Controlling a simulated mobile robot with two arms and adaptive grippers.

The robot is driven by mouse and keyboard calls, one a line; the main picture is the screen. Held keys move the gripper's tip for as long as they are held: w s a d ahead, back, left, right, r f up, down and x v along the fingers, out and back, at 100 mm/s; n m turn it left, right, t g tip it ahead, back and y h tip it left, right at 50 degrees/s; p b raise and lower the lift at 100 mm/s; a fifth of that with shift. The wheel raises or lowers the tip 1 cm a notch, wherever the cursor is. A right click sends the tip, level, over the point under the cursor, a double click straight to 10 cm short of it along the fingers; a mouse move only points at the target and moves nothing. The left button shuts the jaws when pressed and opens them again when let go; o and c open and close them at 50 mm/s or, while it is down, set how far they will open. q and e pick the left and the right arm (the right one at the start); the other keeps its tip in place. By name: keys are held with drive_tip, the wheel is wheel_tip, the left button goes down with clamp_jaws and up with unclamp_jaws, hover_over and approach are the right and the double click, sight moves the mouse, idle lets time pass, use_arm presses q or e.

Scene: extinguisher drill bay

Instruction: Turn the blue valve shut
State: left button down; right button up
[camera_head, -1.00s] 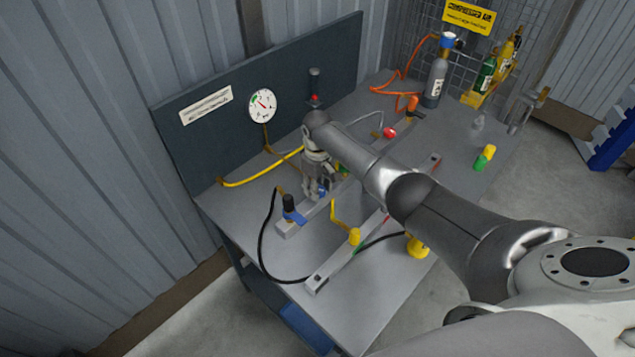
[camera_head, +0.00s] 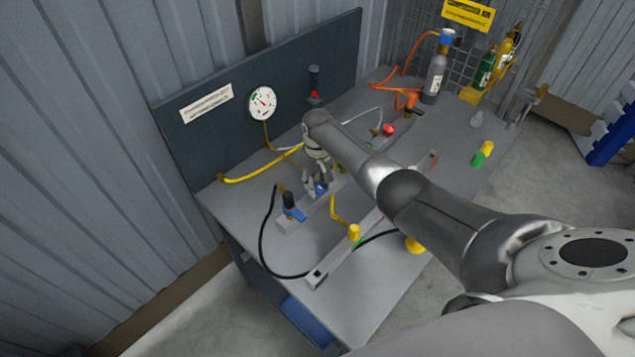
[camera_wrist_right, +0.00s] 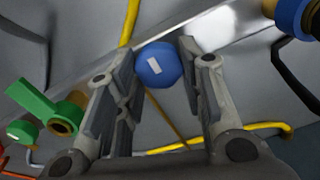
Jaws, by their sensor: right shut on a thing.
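The blue valve's round knob (camera_wrist_right: 158,66), with a pale mark on its face, sits between the two fingers of my right gripper (camera_wrist_right: 156,62) in the right wrist view. In the head view my right gripper (camera_head: 316,186) reaches down to the bench rail, and a little of the blue knob (camera_head: 321,189) shows at its fingertips. My right gripper is shut on the knob. The lower part of the valve is hidden by the fingers and the knob. My left gripper is not in view.
A black-topped fitting with a blue lever (camera_head: 294,208) stands just left of the gripper. A yellow hose (camera_head: 262,168) and a black hose (camera_head: 264,240) run nearby. A green lever (camera_wrist_right: 48,112) is beside the fingers. A gauge (camera_head: 262,103) hangs on the back panel.

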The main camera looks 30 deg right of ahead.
sight(318, 185)
drive_tip(key=shift+w, duration=0.1)
drive_tip(key=o, duration=0.9)
drive_tip(key=shift+o, duration=0.7)
drive_tip(key=shift+r, duration=0.15)
wheel_tip(318, 185, up, 12)
